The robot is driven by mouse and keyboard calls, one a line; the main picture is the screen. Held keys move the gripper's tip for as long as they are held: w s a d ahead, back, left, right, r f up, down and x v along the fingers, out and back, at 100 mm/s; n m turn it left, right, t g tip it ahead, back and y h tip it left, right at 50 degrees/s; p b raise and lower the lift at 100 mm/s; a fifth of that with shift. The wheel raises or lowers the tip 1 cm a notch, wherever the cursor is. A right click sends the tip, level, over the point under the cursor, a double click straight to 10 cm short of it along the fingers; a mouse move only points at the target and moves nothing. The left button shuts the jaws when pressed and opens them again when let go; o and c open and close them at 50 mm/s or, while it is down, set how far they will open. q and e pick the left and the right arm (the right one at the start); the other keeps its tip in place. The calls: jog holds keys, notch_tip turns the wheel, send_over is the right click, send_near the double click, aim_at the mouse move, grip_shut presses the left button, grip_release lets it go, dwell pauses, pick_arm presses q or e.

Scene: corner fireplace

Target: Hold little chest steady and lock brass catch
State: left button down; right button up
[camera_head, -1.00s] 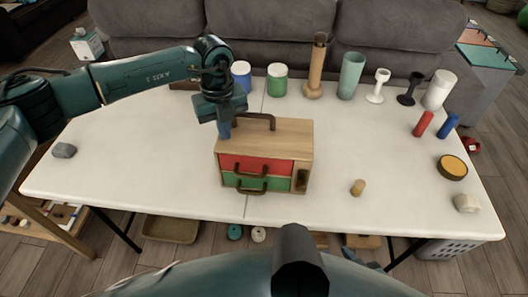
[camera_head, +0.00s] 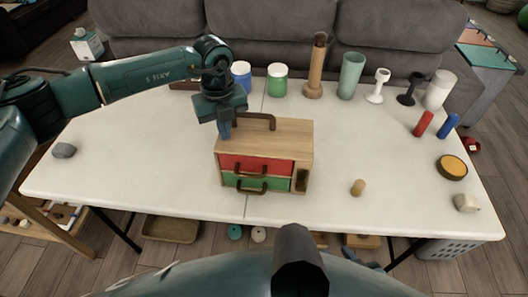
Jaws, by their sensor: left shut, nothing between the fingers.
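The little chest (camera_head: 290,137) stands upright on the white table, with a wooden body, a brown top handle (camera_head: 255,120), a red upper drawer (camera_head: 240,165) and a green lower drawer (camera_head: 272,184). Both drawers look shut. A dark slot with a small tan part (camera_head: 301,180) is at the right of its front; I cannot tell whether this is the brass catch. My left gripper (camera_head: 225,130) points down at the chest's top left edge, shut and empty; I cannot tell if it touches. My right gripper is not discernible in view.
Cups, jars and goblets line the table's back, near the grey sofa (camera_head: 270,30). A red cylinder (camera_head: 423,123) and a blue one (camera_head: 448,125) are at the right. The front left of the table (camera_head: 130,160) is clear.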

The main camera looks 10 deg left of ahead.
pick_arm(q)
jog(key=shift+f+b, duration=0.5)
jog(key=shift+f, duration=0.2)
dwell(0.3)
